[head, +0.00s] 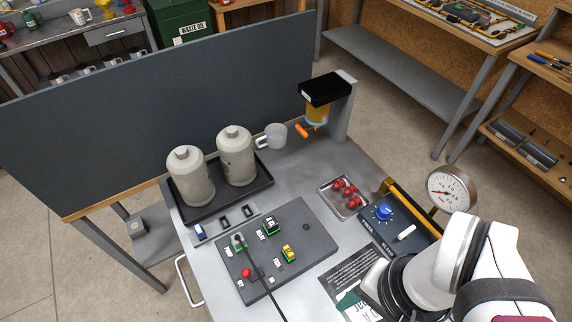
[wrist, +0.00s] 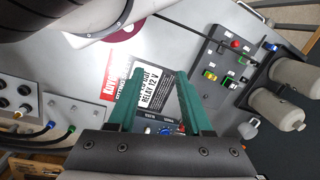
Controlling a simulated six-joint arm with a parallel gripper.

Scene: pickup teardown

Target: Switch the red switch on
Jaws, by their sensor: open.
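A small red round piece (head: 246,272) stands on the dark board (head: 305,258) on the bench; it also shows in the wrist view (wrist: 236,44). I cannot tell whether it is the red switch or what position it is in. A grey strip (head: 236,217) behind the board carries a blue piece (head: 200,231) and small black pieces that look like switches. My gripper (wrist: 160,74) is open and empty, its green fingers apart above a printed relay sheet. The board lies off to the upper right of the fingers in the wrist view.
Two grey canisters (head: 236,157) stand in a black tray. A mug (head: 272,137), a tray of red parts (head: 343,197), a blue-knobbed box (head: 383,212) and a gauge (head: 451,189) are nearby. A dark cable (head: 262,272) crosses the board. A tall panel stands behind.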

